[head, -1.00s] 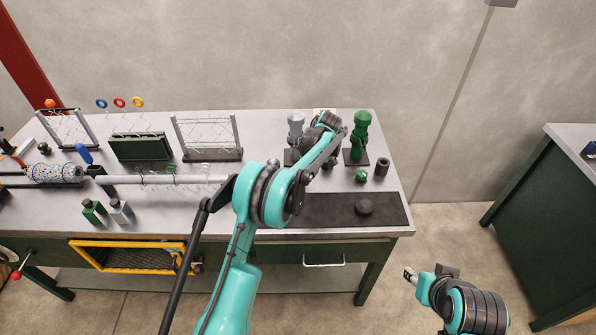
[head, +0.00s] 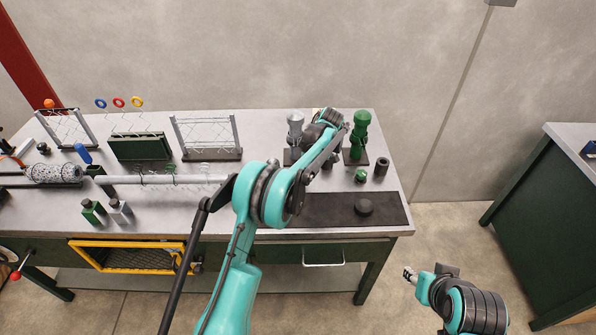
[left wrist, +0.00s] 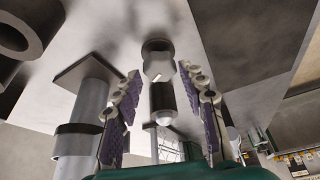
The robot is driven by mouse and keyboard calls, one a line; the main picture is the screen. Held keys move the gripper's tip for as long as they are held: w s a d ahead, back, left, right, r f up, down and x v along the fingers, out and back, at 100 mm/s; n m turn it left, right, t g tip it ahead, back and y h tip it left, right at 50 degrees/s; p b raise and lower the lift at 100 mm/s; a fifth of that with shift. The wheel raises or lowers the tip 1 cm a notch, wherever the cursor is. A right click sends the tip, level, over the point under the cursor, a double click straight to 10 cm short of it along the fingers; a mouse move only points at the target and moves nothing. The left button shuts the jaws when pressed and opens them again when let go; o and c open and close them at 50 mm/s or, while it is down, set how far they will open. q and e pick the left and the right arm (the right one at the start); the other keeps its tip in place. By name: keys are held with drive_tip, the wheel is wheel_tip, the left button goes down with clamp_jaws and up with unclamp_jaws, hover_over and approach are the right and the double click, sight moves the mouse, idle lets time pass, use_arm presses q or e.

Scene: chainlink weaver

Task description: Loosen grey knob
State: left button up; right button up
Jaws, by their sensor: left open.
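The grey stand (head: 295,127) stands upright on a dark base at the back right of the bench, left of my left wrist. In the left wrist view, a rounded grey piece, apparently the grey knob (left wrist: 158,62), shows beyond and between my fingertips, with a dark cylinder (left wrist: 161,98) below it in the picture. My left gripper (left wrist: 165,82) is open, fingers on either side of the view, with no visible contact. A grey column (left wrist: 80,125) on a dark plate is left of the fingers. In the head view my arm hides the knob. My right gripper (head: 409,274) is off the bench; its jaws are too small to judge.
The green stand (head: 360,135) is right of my left wrist, with a green knob (head: 361,176) and black cylinder (head: 382,167) before it. Wire racks (head: 207,137) stand to the left.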

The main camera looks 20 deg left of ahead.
use_arm(q)
drive_tip(key=v, duration=1)
drive_tip(key=shift+d+r, duration=0.2)
drive_tip(key=shift+r, duration=0.1)
drive_tip(key=s+a+r+m+t+h, duration=0.1)
drive_tip(key=s+r+m+t, duration=0.1)
drive_tip(key=s+r+m, duration=0.45)
drive_tip(key=s+a+r+m+t+h, duration=0.1)
drive_tip(key=s+r+m, duration=0.15)
drive_tip(key=s, duration=0.75)
drive_tip(key=s+f+m+t+h+b, duration=0.1)
drive_tip(key=s+f+m+t, duration=0.1)
drive_tip(key=s, duration=0.8)
drive_tip(key=s+f+m+t+h, duration=0.1)
drive_tip(key=s+f+m, duration=0.4)
drive_tip(key=s, duration=0.5)
drive_tip(key=shift+s+m+t+b, duration=0.4)
drive_tip(key=shift+m+t, duration=0.2)
drive_tip(key=shift+m, duration=0.3)
